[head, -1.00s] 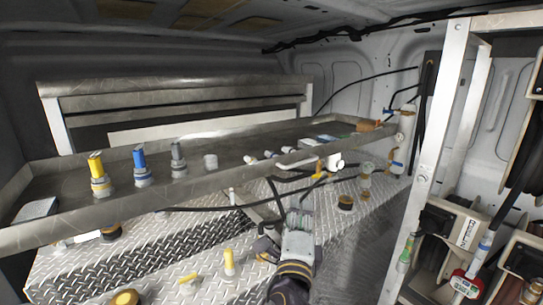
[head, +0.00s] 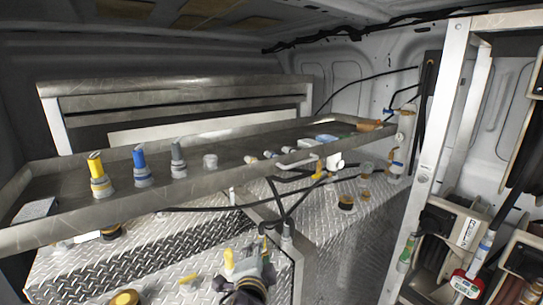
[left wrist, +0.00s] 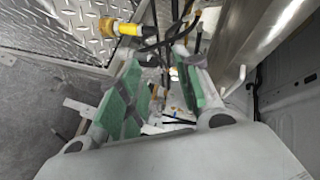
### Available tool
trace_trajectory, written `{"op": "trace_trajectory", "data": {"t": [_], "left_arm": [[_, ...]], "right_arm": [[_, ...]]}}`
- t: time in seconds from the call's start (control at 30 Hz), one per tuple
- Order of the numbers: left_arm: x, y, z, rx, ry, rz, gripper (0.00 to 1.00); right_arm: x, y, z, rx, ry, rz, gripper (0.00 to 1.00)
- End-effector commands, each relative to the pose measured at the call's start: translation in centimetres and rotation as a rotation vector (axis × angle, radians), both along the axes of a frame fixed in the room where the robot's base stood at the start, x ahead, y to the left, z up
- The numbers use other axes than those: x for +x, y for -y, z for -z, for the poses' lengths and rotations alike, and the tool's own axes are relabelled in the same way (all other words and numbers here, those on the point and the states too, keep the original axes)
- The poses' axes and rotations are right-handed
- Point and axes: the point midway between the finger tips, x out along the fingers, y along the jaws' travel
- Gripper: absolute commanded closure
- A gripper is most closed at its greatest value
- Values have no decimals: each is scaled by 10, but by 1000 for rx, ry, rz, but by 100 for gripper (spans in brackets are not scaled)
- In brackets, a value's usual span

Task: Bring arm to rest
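My left gripper (head: 263,240) is low in the middle of the head view, below the front rim of the metal shelf tray (head: 215,182) and above the diamond-plate surface. In the left wrist view its two green-padded fingers (left wrist: 163,80) stand apart. I see nothing held between them. My right gripper is not in view.
The tray carries a yellow-topped fitting (head: 98,176), a blue-topped one (head: 141,167) and a grey one (head: 178,160). A diamond-plate box (head: 185,235) lies below. Black hoses (head: 335,180) hang near the gripper. A reel rack with a metal post (head: 428,165) stands right.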

Motion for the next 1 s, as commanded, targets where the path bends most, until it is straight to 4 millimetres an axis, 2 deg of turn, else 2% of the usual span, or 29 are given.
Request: {"op": "trace_trajectory", "data": {"t": [0.1, 0.47, 0.7, 1.0], "left_arm": [[-8, -21, 31, -88, -102, -53, 66], [-48, -80, 115, -339, -381, -243, 66], [-89, -116, 163, -486, -550, -390, 66], [-148, -156, 210, -639, -733, -588, 66]], "right_arm": [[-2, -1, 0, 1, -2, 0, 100], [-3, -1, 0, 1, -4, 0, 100], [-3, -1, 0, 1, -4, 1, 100], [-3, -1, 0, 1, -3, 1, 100]]}}
